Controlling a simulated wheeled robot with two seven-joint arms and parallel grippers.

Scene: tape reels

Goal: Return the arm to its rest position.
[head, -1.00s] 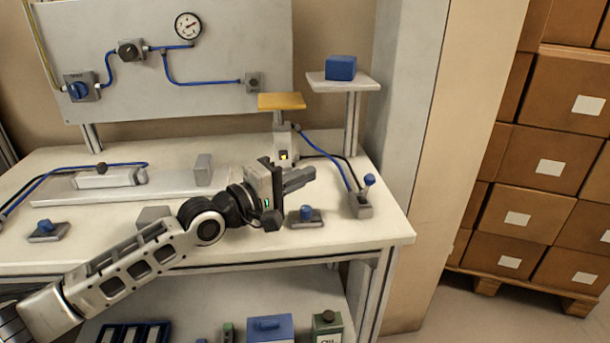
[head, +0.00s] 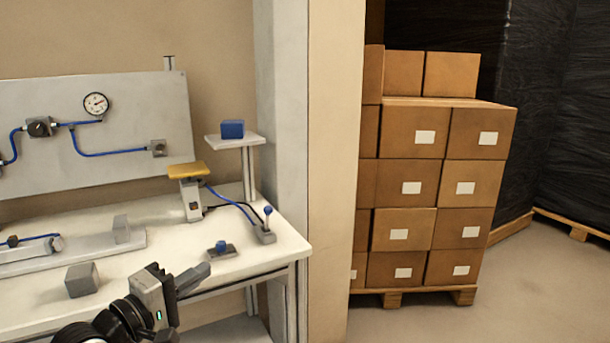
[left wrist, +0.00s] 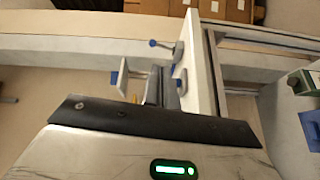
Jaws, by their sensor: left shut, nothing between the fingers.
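My left arm comes in from the bottom left in the head view. Its gripper (head: 194,279) is shut and empty, by the front edge of the white workbench (head: 225,258). It points right and slightly up in the picture, apart from the grey block (head: 82,280) and the blue push button (head: 220,247) on the bench top. In the left wrist view, the dark and metal gripper body fills the lower part, with a green light on it. My right gripper is not in view.
A lever with a blue knob (head: 267,212) stands at the bench's right end. A yellow plate (head: 187,170) on a post and a blue block (head: 232,129) on a raised shelf stand behind. Stacked cartons (head: 430,190) are beyond the pillar. Floor at the lower right is clear.

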